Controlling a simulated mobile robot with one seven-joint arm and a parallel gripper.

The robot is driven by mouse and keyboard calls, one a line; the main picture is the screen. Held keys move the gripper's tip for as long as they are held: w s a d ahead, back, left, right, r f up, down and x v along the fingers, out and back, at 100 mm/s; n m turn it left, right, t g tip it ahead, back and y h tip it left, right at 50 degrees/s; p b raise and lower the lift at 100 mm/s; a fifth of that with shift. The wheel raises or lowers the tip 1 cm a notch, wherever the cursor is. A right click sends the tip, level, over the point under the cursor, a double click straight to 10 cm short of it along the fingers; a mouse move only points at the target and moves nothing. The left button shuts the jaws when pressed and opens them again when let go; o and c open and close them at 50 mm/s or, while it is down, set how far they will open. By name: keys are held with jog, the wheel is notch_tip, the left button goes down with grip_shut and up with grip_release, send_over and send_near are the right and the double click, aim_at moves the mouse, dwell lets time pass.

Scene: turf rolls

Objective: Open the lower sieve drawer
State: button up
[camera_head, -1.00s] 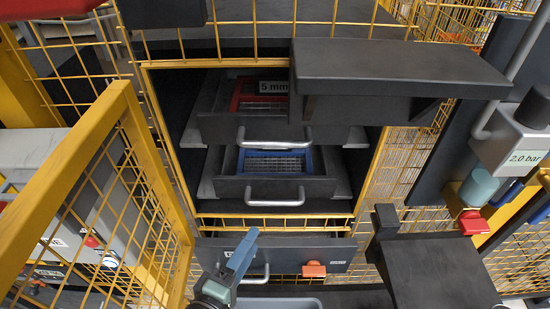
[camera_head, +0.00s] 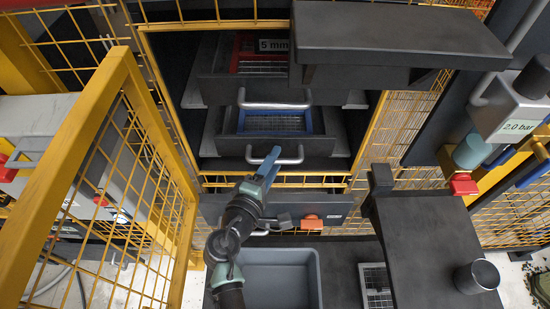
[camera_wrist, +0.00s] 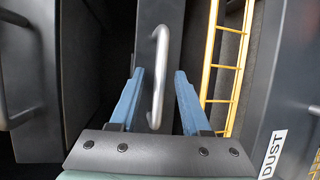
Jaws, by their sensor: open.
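The lower sieve drawer (camera_head: 225,147) has a dark front, and a blue-framed sieve (camera_head: 276,121) shows behind it. Its metal bar handle (camera_head: 290,160) runs across the front. My gripper (camera_head: 268,166) is at this handle, with blue fingers. In the wrist view my gripper (camera_wrist: 157,76) is open, one finger on each side of the handle (camera_wrist: 162,50). Gaps show between the bar and both fingers, and the wrist view is turned sideways. The upper sieve drawer (camera_head: 220,90), with a red-framed sieve and a "5 mm" label, is above.
A bottom drawer (camera_head: 335,207) with an orange tab is below; its "DUST" label (camera_wrist: 272,153) shows in the wrist view. A yellow mesh door (camera_head: 110,130) stands at left. A dark ledge (camera_head: 400,35) overhangs at upper right. A grey bin (camera_head: 268,258) is below.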

jog(key=shift+w+d, duration=0.25)
jog(key=shift+w, duration=0.25)
grip_shut()
jog(key=shift+f, duration=0.1)
dwell(1.1)
